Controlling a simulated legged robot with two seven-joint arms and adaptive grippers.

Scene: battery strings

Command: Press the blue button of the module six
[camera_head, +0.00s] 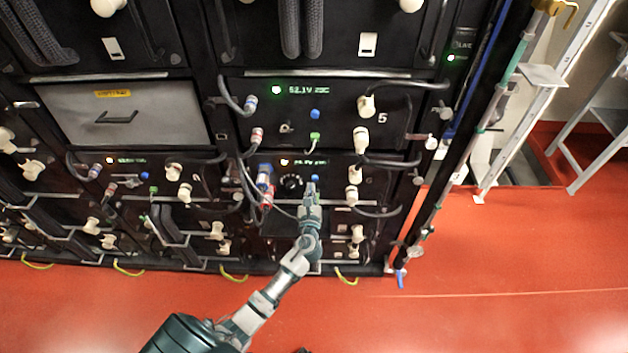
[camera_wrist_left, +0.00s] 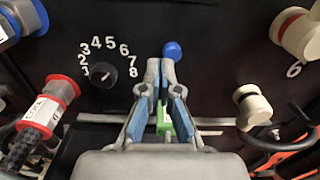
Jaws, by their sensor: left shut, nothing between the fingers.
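Module six is the dark panel marked with a white 6 (camera_wrist_left: 293,70), seen close in the left wrist view. Its blue button (camera_wrist_left: 172,51) is a round knob right of the dial. In the head view the blue button (camera_head: 315,178) shows small, just beyond my fingertips. My left gripper (camera_head: 311,187) is shut and empty, pointing at the panel. In the left wrist view its fingertips (camera_wrist_left: 160,68) lie just below the button, slightly to its left. I cannot tell whether they touch it. My right gripper is not in view.
A black numbered dial (camera_wrist_left: 103,75) is left of the fingers. A green connector (camera_wrist_left: 164,120) shows behind them. A red-ringed cable plug (camera_wrist_left: 52,100) and cream plugs (camera_wrist_left: 252,105) flank the gripper. Module 5 (camera_head: 330,105) is above. Red floor (camera_head: 480,270) is open at right.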

